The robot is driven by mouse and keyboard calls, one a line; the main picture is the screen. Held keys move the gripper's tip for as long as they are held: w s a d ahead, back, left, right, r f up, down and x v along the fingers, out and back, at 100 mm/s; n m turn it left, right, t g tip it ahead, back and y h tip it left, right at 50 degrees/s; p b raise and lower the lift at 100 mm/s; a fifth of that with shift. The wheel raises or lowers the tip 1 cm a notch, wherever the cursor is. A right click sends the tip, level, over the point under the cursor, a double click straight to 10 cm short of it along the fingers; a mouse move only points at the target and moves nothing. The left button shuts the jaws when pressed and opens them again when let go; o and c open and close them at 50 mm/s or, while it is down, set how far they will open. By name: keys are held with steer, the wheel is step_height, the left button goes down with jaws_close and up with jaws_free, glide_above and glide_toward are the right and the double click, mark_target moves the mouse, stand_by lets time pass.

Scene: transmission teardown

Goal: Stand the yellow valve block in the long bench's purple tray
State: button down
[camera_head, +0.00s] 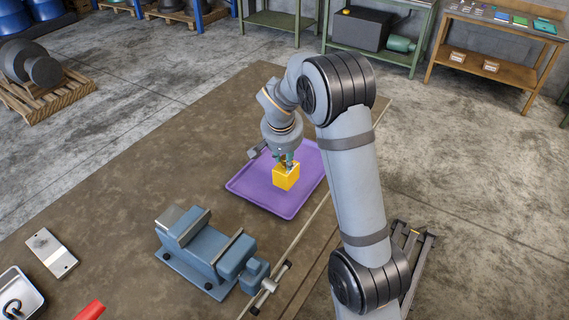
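The yellow valve block (284,179) is a small bright cube. It is in or just above the purple tray (266,203), near the tray's middle; I cannot tell whether it touches the tray floor. My gripper (287,162) points down at the top of the block, with its fingertips at the block's upper edge. The fingers are small and partly hidden, so I cannot tell whether they are closed on the block. The purple tray is flat and lies on the long brown bench (120,165).
A blue-grey vise (207,250) stands in front of the tray, to its left. A metal plate (51,253), a white tray (17,294) and a red object (90,310) lie at the lower left. A dark tool (257,150) sits at the tray's far edge. The bench's far left is clear.

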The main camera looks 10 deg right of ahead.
mark_target(284, 165)
steer(key=shift+w+a+f, duration=0.1)
steer(key=shift+w+a, duration=0.05)
steer(key=shift+w, duration=0.05)
steer(key=shift+f+p, duration=0.3)
steer(key=shift+f, duration=1.7)
steer(key=shift+f, duration=0.1)
steer(key=c, duration=1.5)
jaws_free()
steer(key=shift+s, duration=0.1)
steer(key=shift+o, duration=0.3)
steer(key=b+v, duration=0.1)
steer(key=v, duration=1.1)
